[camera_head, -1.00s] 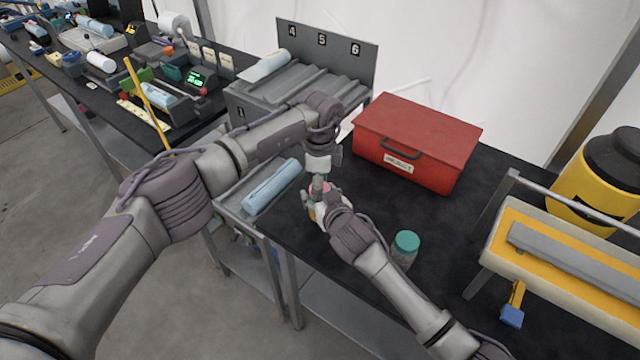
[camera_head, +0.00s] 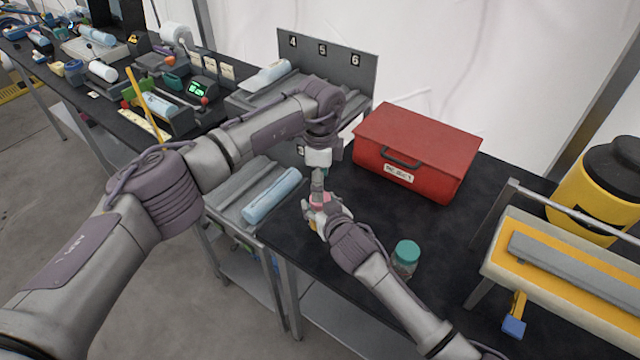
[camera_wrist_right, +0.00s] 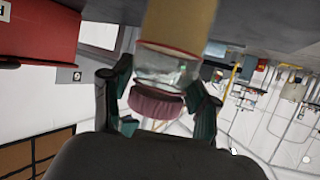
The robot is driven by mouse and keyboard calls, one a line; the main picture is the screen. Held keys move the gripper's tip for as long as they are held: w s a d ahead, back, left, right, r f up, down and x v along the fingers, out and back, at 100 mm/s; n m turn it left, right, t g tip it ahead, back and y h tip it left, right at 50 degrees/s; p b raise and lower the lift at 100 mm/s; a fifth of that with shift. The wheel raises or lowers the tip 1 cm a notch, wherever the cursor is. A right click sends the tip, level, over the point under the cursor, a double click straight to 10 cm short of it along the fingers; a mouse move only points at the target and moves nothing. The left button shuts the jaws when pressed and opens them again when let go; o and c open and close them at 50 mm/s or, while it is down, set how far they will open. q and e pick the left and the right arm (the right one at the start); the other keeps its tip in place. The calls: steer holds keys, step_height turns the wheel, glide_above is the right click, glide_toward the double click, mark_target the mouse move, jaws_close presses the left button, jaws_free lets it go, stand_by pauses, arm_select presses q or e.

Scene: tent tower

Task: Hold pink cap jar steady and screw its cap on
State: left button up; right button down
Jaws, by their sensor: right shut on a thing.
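The pink cap jar is clear in the right wrist view, which has the tabletop at its top. Its glass (camera_wrist_right: 165,68) is between the two dark green fingers of my right gripper (camera_wrist_right: 160,108), shut on it. Its pink cap (camera_wrist_right: 156,104) is on the side towards my palm, and a tan-yellow band (camera_wrist_right: 180,22) lies beyond the glass. In the head view the pink cap (camera_head: 320,198) shows small above my right gripper (camera_head: 316,214). My left gripper (camera_head: 317,182) points down just over the cap; its fingers are too small to tell their opening or contact.
A jar with a teal cap (camera_head: 406,252) stands on the black table (camera_head: 330,270) beside my right forearm. A red box (camera_head: 417,150) is behind it. A grey rack (camera_head: 235,185) with a blue roll (camera_head: 272,195) is to the left. A yellow-and-cream stand (camera_head: 570,255) is at the right.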

arm_select(q)
steer(key=shift+c, duration=0.4)
steer(key=shift+d+r+n, duration=0.2)
steer(key=shift+r+n, duration=0.8)
steer(key=shift+r, duration=0.15)
steer(key=shift+a+r+n, duration=0.15)
steer(key=shift+r+n, duration=0.4)
steer(key=shift+n, duration=0.05)
steer(key=shift+f, duration=4)
steer(key=shift+c, duration=0.2)
steer(key=c, duration=1.2)
steer(key=shift+o, duration=0.2)
steer(key=m, duration=0.3)
